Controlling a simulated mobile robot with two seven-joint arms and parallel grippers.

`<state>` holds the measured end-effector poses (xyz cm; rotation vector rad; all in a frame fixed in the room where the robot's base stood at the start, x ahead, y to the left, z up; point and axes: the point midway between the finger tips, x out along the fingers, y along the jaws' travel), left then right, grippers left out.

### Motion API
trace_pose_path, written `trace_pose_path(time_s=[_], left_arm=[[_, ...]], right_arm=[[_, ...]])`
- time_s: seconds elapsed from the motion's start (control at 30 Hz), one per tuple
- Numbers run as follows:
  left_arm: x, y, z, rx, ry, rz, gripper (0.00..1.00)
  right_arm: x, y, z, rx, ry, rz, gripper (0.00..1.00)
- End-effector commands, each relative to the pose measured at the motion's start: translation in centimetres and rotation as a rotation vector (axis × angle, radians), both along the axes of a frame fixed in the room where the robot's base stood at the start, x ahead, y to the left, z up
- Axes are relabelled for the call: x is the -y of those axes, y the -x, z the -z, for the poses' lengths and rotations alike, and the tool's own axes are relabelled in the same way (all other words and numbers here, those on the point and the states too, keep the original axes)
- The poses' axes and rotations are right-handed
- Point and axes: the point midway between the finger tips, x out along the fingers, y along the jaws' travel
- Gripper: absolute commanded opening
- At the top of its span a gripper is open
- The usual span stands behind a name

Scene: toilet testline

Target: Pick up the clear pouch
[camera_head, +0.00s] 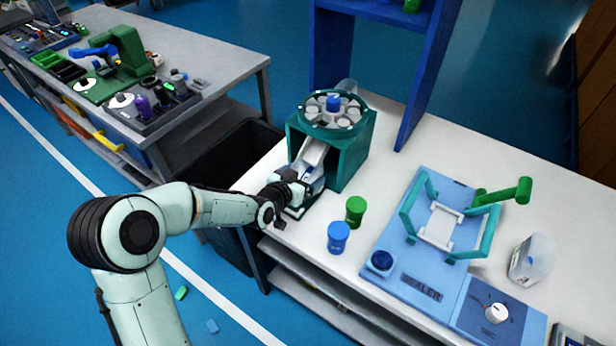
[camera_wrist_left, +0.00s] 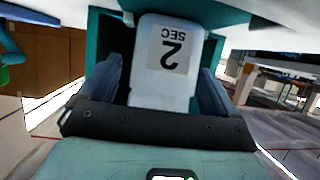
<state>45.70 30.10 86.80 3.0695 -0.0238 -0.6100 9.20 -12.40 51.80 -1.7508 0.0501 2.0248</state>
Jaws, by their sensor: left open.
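A clear, see-through pouch (camera_head: 531,260) stands on the white table at the right, beside the blue sealer. My left gripper (camera_head: 308,182) is far to its left, at the front opening of a teal dispenser (camera_head: 352,158). In the left wrist view my gripper's fingers (camera_wrist_left: 162,88) are open on either side of a white chute (camera_wrist_left: 166,58) labelled "2 SEC". I cannot tell whether they touch it. The pouch is not visible in the wrist view. My right gripper is not in view.
The blue sealer (camera_head: 405,290) with teal arms lies between the dispenser and the pouch. A green jar (camera_head: 355,211) and a blue jar (camera_head: 338,238) stand near the table's front edge. A dark bin (camera_head: 222,165) is left of the table. A blue shelf frame (camera_head: 428,75) rises behind.

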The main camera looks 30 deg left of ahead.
Motion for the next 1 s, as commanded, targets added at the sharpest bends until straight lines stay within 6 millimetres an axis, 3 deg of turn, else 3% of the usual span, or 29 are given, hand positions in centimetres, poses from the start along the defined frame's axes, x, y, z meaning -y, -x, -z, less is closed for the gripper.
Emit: trace_pose_path(time_s=[0.13, 0.37, 0.53, 0.57, 1.0], left_arm=[[-0.04, -1.31, 0.56, 0.0, 0.0, -0.001, 0.92], [-0.06, -1.4, 0.59, -0.001, -0.002, -0.001, 0.92], [-0.08, -1.38, 0.59, -0.001, -0.002, -0.001, 0.39], [-0.08, -1.38, 0.59, -0.001, -0.002, -0.001, 0.37], [-0.11, -1.4, -0.34, 0.002, -0.004, -0.002, 0.37]], right_arm=[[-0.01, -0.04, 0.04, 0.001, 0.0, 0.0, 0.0], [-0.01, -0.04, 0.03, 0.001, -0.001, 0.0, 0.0], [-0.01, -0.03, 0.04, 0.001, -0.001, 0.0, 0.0], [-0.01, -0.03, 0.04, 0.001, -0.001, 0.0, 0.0], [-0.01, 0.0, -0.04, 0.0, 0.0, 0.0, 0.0]])
